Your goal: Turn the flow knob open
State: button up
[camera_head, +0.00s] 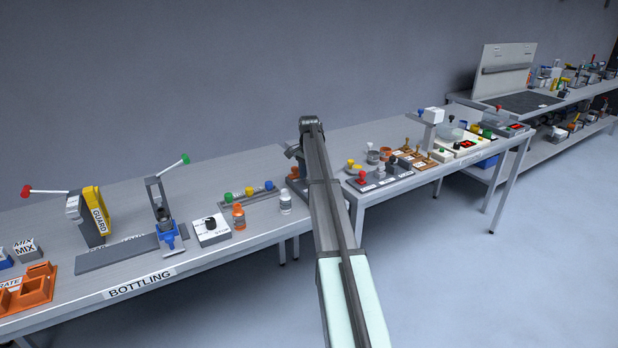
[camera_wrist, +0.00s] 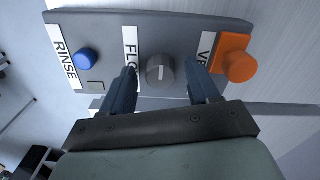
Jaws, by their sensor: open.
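The flow knob (camera_wrist: 160,70) is a round dark grey knob with a light pointer line, on a grey panel (camera_wrist: 110,38) beside a partly covered label starting "FLO". In the wrist view my gripper (camera_wrist: 161,73) is open, with one finger on each side of the knob. Gaps show between the fingers and the knob, so it is not gripped. A blue button (camera_wrist: 87,58) by the "RINSE" label is to the left, and an orange knob (camera_wrist: 237,66) is to the right. In the head view my arm hides most of this panel.
The right finger is close to the orange knob. Red-knobbed controls (camera_head: 362,176) stand to the right of my arm.

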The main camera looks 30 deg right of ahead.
notch_tip(320, 180, up, 13)
jog(key=shift+r, duration=0.15)
dwell(0.4)
dwell(0.4)
